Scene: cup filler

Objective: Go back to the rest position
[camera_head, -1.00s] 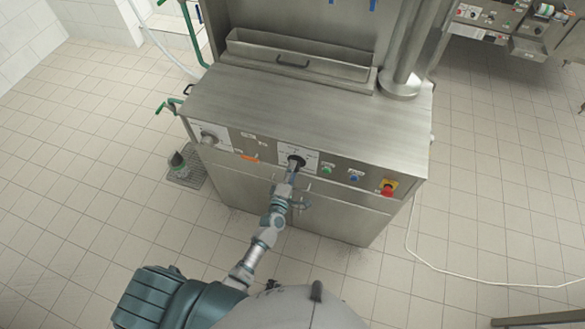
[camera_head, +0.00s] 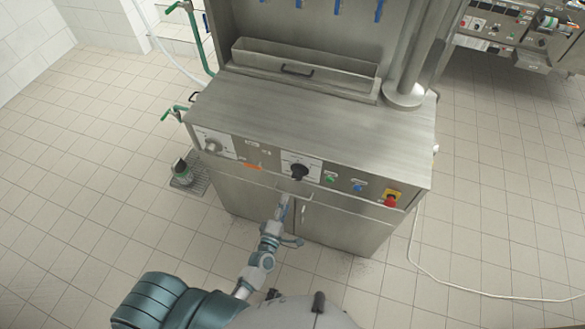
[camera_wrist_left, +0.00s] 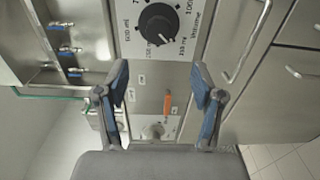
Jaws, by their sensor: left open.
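My left gripper (camera_head: 283,206) is in front of the steel machine's lower front, below the black rotary knob (camera_head: 299,172) and apart from it. In the left wrist view the gripper (camera_wrist_left: 163,88) is open, its two blue-padded fingers spread with nothing between them. The black knob (camera_wrist_left: 158,24) shows beyond the fingertips on its white dial plate, with volume markings around it. My right gripper is not in view.
The machine's front panel carries a grey knob (camera_head: 212,146), an orange switch (camera_head: 252,166), green and blue buttons and a red emergency stop (camera_head: 391,200). Door handles (camera_head: 303,213) stick out below.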

